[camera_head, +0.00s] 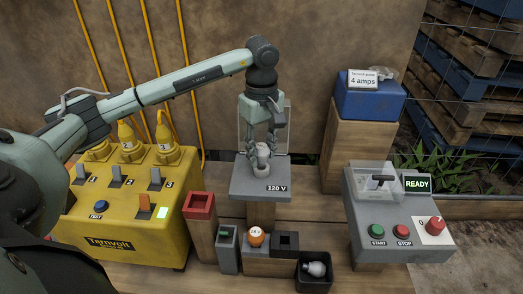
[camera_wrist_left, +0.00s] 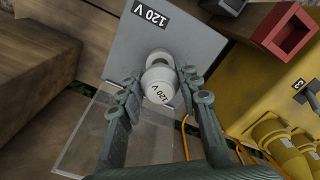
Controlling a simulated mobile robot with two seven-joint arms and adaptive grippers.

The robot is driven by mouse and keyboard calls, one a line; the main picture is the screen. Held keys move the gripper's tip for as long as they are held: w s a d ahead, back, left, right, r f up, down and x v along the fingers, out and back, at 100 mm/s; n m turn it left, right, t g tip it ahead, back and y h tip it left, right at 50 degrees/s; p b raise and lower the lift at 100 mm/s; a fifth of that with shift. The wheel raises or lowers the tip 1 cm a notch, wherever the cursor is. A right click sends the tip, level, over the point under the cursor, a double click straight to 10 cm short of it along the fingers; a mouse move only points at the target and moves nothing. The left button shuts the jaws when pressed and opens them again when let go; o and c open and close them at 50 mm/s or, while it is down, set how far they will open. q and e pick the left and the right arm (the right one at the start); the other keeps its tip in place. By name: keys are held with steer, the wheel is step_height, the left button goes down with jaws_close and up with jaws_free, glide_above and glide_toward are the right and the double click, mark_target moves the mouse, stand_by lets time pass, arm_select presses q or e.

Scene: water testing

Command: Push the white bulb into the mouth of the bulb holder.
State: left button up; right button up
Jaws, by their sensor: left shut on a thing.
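My left gripper (camera_head: 263,146) points down above the grey stand marked 120 V (camera_head: 242,185). It is shut on the white bulb (camera_head: 264,154), which looks upright. The pale bulb holder (camera_head: 261,169) is on the stand directly below the bulb. I cannot tell how deep the bulb's base is in the mouth. My right gripper is not in view.
A clear panel (camera_head: 277,110) stands behind the stand. A yellow switch box (camera_head: 115,220) is on the left and a grey control box (camera_head: 395,211) on the right. In front are a red-topped post (camera_head: 200,205), an orange bulb (camera_head: 256,236) and a black bin (camera_head: 314,287) holding another bulb (camera_head: 316,268).

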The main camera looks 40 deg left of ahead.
mark_target(261, 146)
arm_select(q)
steer(key=shift+f+b, duration=0.95)
steer(key=shift+f, duration=0.2)
steer(key=o, duration=1.1)
steer(key=shift+o, duration=0.2)
steer(key=shift+r, duration=0.1)
step_height(261, 146, up, 12)
